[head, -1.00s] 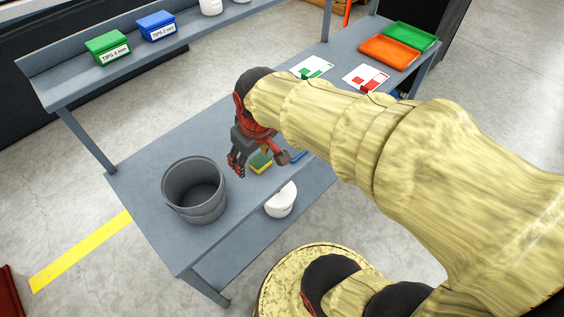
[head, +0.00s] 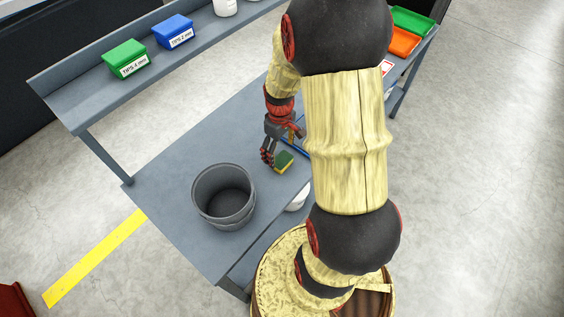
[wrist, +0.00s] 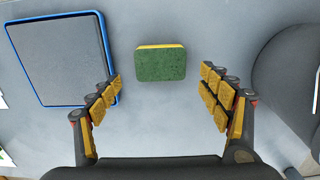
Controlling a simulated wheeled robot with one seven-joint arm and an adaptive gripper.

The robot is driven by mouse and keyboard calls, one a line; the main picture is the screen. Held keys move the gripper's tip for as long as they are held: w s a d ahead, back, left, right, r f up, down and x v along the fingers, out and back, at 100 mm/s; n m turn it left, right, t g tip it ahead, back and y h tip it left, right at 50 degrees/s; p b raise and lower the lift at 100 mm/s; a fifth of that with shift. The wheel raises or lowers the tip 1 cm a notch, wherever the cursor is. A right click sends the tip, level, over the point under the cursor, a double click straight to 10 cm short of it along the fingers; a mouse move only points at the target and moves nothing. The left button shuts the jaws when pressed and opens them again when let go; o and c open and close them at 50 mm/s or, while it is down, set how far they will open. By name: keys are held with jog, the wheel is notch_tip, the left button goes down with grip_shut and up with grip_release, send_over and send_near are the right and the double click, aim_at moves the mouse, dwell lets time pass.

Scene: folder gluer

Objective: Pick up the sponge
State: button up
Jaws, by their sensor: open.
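The sponge (head: 284,161) is a small block with a dark green top and a yellow side. It lies flat on the grey table in the head view. In the wrist view the sponge (wrist: 160,63) lies ahead of my gripper, between the lines of its two fingers and a little beyond their tips. My gripper (head: 276,152) is just beside the sponge in the head view. In the wrist view my gripper (wrist: 163,82) is open, its yellow-padded fingers wide apart with nothing between them. The sponge is fully visible there.
A grey bucket (head: 223,222) stands on the table (head: 170,170) left of the sponge. A blue-edged grey panel (wrist: 62,55) lies left of the sponge in the wrist view. Green (head: 125,64) and blue (head: 172,33) bins stand on the upper shelf.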

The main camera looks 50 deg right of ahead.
aim_at(282, 159)
jog(key=f, duration=0.1)
jog(key=f+b, duration=0.1)
jog(key=f, duration=0.1)
jog(key=s+f, duration=0.1)
jog(key=f, duration=0.1)
jog(key=shift+b, duration=0.4)
jog(key=shift+r, duration=0.15)
jog(key=shift+c, duration=0.4)
jog(key=c, duration=0.7)
